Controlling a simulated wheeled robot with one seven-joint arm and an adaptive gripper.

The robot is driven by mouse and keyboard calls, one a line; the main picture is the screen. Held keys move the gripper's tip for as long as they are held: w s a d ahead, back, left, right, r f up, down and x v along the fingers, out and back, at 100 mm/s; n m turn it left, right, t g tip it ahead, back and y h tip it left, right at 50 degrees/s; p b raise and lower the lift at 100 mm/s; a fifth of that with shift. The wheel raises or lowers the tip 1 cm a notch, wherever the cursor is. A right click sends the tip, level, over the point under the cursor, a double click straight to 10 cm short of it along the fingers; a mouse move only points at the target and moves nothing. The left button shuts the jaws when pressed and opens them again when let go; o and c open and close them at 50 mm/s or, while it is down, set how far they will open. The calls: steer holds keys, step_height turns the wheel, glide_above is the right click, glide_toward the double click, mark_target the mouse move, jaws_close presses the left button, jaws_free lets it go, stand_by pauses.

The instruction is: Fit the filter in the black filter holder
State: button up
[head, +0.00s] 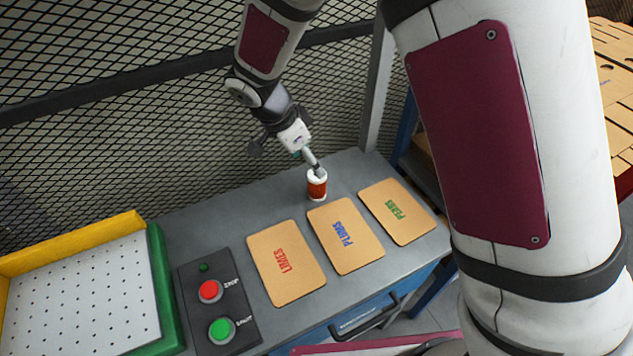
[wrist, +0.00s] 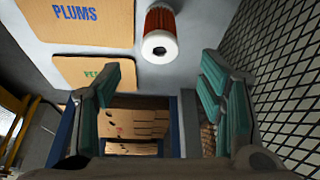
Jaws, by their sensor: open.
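The filter (head: 317,187) is a small orange-red pleated cylinder with white ends, standing on the grey bench top near the back. In the wrist view the filter (wrist: 160,30) is at the top centre, with a dark hole in its white end. My gripper (head: 312,162) is close to the filter in the head view. In the wrist view my gripper (wrist: 163,82) is open, with green-padded fingers wide apart and nothing between them. The filter is beyond the fingertips, not between them. No black filter holder can be made out in either view.
Tan cards marked LIMES (head: 285,262), PLUMS (head: 345,237) and PEARS (head: 397,212) lie in front of the filter. A button box (head: 232,293) and a yellow-green edged perforated tray (head: 155,285) are at left. Wire mesh (head: 120,130) stands behind the bench.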

mark_target(317, 185)
steer(key=shift+p+x, duration=0.35)
steer(key=shift+x, duration=3.4)
steer(key=shift+s+a, duration=0.1)
steer(key=c, duration=1.4)
steer(key=shift+c, duration=0.2)
